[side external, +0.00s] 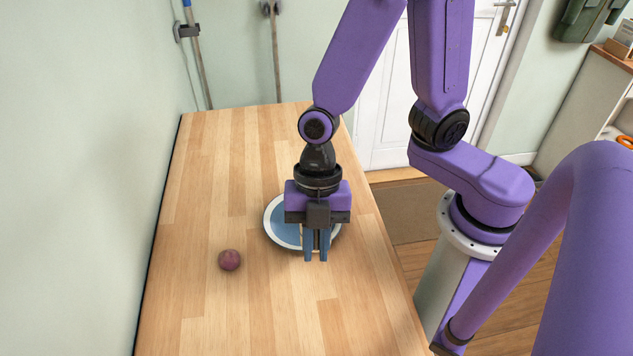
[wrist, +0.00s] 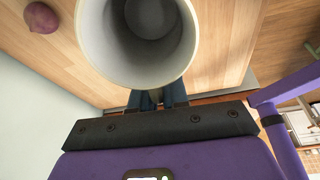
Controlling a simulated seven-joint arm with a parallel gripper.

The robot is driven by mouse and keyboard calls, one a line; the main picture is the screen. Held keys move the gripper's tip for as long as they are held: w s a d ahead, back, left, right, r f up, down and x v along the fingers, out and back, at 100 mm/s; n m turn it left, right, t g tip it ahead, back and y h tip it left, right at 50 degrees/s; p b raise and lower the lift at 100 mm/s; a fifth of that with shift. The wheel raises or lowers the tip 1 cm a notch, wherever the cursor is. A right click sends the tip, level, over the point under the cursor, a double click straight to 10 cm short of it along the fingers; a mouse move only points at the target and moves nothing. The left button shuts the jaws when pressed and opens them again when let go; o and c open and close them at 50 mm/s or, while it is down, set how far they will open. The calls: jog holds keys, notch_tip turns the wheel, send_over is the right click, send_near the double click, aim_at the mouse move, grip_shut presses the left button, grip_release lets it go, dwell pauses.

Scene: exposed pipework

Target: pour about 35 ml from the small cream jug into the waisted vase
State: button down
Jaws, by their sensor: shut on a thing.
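In the wrist view a pale cream round vessel (wrist: 92,55), which I take for the small cream jug, fills the top middle, its mouth towards the camera. Its inside looks grey; I cannot make out a liquid level. My gripper (wrist: 157,97) meets its near wall with blue fingers and is shut on it. In the side view my gripper (side external: 316,257) points down over the table, in front of a round dish; the jug cannot be made out there. I cannot make out the waisted vase in either view.
A blue dish with a white rim (side external: 272,238) lies on the wooden table (side external: 215,180), partly behind my gripper. A purplish round vegetable (side external: 229,260) lies left of it and also shows in the wrist view (wrist: 43,18). The table's near and far parts are clear. A wall borders the left.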

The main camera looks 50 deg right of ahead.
jog(key=shift+s+a+f+t+h+b, duration=0.25)
jog(key=shift+a+f+t+h, duration=0.15)
jog(key=shift+f+h, duration=0.2)
jog(key=shift+s+a+f+t+h+b, duration=0.1)
jog(key=shift+s+a+f+t+h, duration=0.1)
jog(key=shift+a+f+t+h, duration=0.25)
jog(key=shift+d+f+h, duration=0.1)
jog(key=shift+f+h, duration=0.15)
